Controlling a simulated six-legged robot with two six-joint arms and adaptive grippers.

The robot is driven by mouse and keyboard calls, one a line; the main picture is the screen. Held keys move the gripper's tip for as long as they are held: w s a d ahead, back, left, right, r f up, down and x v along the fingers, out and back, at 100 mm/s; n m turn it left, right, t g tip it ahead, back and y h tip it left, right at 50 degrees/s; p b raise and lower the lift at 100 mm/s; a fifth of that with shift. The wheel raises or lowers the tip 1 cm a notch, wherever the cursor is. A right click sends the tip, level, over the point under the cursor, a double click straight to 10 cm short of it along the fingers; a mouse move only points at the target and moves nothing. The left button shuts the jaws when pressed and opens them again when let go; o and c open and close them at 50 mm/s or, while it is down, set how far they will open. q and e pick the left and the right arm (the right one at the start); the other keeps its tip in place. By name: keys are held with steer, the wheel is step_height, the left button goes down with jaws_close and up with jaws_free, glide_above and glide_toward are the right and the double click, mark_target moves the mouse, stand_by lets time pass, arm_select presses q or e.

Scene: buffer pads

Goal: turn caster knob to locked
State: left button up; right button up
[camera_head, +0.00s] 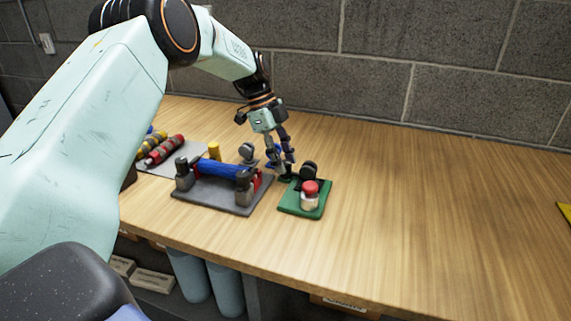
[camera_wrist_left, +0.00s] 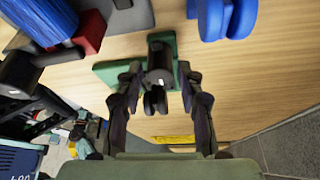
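A small green plate (camera_head: 290,209) stands on the wooden bench and carries a dark, rounded caster-like part (camera_head: 308,170) and a pale cylinder with a red cap (camera_head: 310,188). I cannot tell which part is the caster knob. My left gripper (camera_head: 284,168) points down at the plate's back left edge. In the left wrist view its two fingers are apart, on either side of a dark part (camera_wrist_left: 158,72) above the green plate (camera_wrist_left: 108,72). Contact cannot be made out. My right gripper is in neither view.
A grey fixture (camera_head: 219,197) with a blue roller (camera_head: 222,169) stands close left of the plate. Behind it are a yellow post (camera_head: 214,151) and a tray with red rollers (camera_head: 166,149). A block wall (camera_head: 440,60) closes the back.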

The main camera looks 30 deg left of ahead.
arm_select(q)
steer(key=v, duration=1)
stand_by(0.3)
